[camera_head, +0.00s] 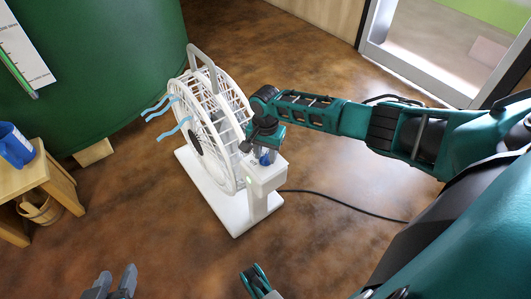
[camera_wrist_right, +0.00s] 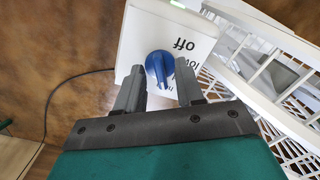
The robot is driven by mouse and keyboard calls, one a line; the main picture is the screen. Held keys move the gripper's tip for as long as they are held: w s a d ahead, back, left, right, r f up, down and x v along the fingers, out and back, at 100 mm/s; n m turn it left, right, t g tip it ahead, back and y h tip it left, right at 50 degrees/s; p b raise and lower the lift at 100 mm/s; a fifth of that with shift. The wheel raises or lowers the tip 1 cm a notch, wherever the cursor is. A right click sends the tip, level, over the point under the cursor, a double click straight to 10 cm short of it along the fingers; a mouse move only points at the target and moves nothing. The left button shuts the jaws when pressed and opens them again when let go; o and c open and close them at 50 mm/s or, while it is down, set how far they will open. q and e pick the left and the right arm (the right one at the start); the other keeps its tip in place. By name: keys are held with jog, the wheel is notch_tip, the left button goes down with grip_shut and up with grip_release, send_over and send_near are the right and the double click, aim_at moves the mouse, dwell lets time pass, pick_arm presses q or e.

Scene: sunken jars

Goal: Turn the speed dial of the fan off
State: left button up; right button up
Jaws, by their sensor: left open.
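The white fan (camera_head: 205,120) stands on its base on the floor, with blue streamers blown out from its front. A control box (camera_head: 268,175) on a post carries the blue speed dial (camera_head: 267,156). In the right wrist view the dial (camera_wrist_right: 161,70) sits on a white face marked "off", "low" and a partly hidden label. I cannot tell which mark it points to. My right gripper (camera_head: 262,146) is at the dial; its open fingers stand on either side of it with gaps showing. My left gripper (camera_head: 116,280) is open, low at the left, far from the fan.
A black cord (camera_head: 340,203) runs from the fan across the brown floor. A large green cylinder (camera_head: 95,70) stands behind at left. A wooden stool (camera_head: 40,180) holds a blue cup (camera_head: 14,146). A glass-panelled door frame (camera_head: 420,65) is at upper right. Floor before the fan is clear.

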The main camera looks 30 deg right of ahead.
jog(key=shift+c, duration=0.5)
grip_shut()
